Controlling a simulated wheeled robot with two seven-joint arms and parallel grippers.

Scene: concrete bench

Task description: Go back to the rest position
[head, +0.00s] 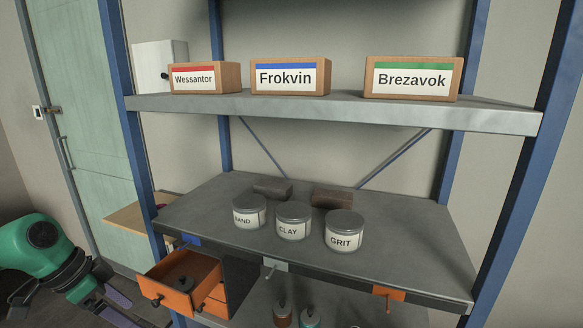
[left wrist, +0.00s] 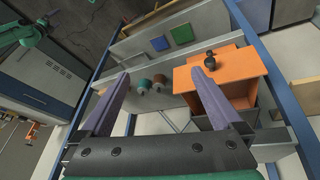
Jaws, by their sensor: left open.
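My left gripper (head: 118,306) is low at the left edge of the head view, in front of and left of the open orange drawer. In the left wrist view its two purple fingers (left wrist: 157,78) stand wide apart with nothing between them. The orange drawer (head: 155,292) is pulled out under the bench's left end and holds a dark object (head: 181,284). The drawer also shows in the left wrist view (left wrist: 240,66), beyond and right of the fingers.
The bench top (head: 400,252) carries tins marked SAND (head: 249,213), CLAY (head: 293,223) and GRIT (head: 344,232), with two dark blocks behind. Boxes Wessantor (head: 195,79), Frokvin (head: 286,77) and Brezavok (head: 412,79) stand on the upper shelf. Blue posts frame the rack. Bottles stand below.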

